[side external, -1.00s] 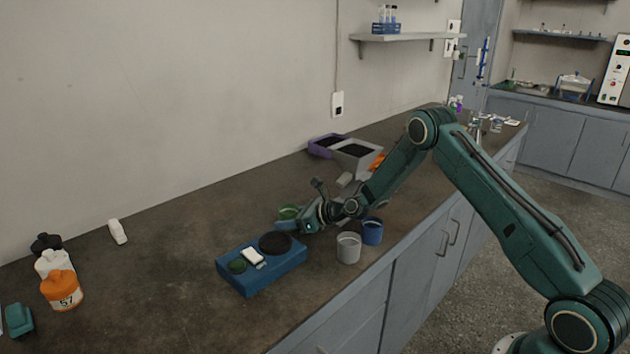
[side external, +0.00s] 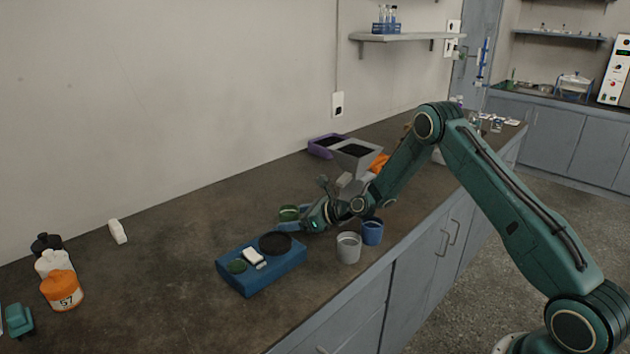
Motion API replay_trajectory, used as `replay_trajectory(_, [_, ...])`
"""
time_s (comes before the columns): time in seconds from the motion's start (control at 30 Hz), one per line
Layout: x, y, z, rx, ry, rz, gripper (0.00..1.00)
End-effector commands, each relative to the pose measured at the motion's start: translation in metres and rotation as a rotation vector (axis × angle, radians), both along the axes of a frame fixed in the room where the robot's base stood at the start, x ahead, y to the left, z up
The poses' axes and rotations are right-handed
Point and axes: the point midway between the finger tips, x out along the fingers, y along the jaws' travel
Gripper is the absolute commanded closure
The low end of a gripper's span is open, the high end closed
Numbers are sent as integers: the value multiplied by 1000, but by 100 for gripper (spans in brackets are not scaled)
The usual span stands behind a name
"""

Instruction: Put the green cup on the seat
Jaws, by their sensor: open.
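The green cup (side external: 289,213) stands on the counter behind the blue shaker base, partly hidden by my gripper. My gripper (side external: 290,226) is low and points left, its fingers close to the cup; whether they touch it I cannot tell. The jaws are open. The blue shaker (side external: 262,275) sits in front with a round dark seat (side external: 275,243) on its top, a white panel (side external: 254,258) and a small green round part (side external: 237,266).
A grey cup (side external: 348,247) and a blue cup (side external: 372,231) stand right of the shaker. Behind are a grey bin (side external: 357,154), a purple bin (side external: 325,144) and an orange item (side external: 379,163). Bottles (side external: 62,288) stand far left. The counter between them and the shaker is mostly clear.

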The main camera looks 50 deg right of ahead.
Motion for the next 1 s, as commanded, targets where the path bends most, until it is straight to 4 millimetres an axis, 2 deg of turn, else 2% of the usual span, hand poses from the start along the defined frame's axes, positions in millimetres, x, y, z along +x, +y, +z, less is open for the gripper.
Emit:
replay_trajectory(0.6, [-72,-31,33,1,-1,-2,30])
replay_trajectory(0.8, [-85,-35,39,0,-1,-1,30])
replay_trajectory(1.0, [-88,-36,40,0,-1,1,30])
